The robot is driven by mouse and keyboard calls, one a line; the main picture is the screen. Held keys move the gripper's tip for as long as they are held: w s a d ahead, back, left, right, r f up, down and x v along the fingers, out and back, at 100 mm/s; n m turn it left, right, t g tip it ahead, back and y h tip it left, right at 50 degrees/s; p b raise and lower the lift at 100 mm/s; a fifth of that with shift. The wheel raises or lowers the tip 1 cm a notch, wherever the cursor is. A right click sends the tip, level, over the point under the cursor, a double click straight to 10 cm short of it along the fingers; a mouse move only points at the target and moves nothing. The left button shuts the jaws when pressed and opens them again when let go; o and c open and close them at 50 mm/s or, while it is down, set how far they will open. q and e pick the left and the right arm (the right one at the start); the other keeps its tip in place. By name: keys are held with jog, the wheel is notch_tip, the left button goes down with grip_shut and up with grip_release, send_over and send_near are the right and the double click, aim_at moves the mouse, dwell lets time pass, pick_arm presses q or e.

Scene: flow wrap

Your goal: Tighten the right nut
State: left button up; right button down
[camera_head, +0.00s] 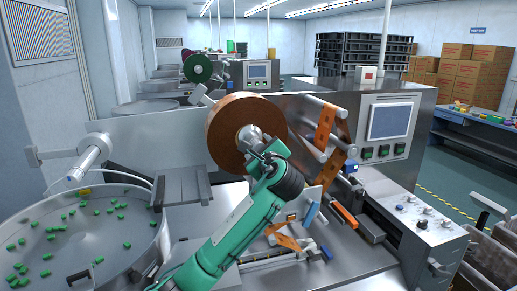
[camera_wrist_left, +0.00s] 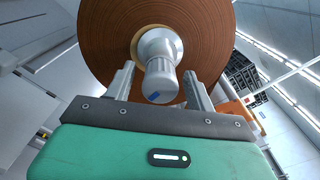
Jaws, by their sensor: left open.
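The right nut (camera_wrist_left: 160,70) is a grey metal knob with a small blue mark, at the centre of the brown film roll (camera_wrist_left: 105,32). In the head view the roll (camera_head: 222,138) stands upright on the machine, and the nut is partly hidden by my left gripper (camera_head: 253,143). In the left wrist view my left gripper (camera_wrist_left: 160,85) is open, with one finger on each side of the nut's near end. I cannot tell whether the fingers touch it. My right gripper is not in view.
An empty spindle (camera_head: 90,160) sticks out at the left. Below it is a round bowl (camera_head: 150,250) with small green pieces. Orange film (camera_head: 325,128) runs over rollers right of the roll. A control panel (camera_head: 389,122) stands further right.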

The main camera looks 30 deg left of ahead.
pick_arm(q)
jog(key=shift+s+d, duration=0.2)
jog(key=shift+d, duration=0.05)
jog(key=b+v, duration=0.6)
jog(key=v, duration=0.7)
jog(key=shift+d, duration=0.1)
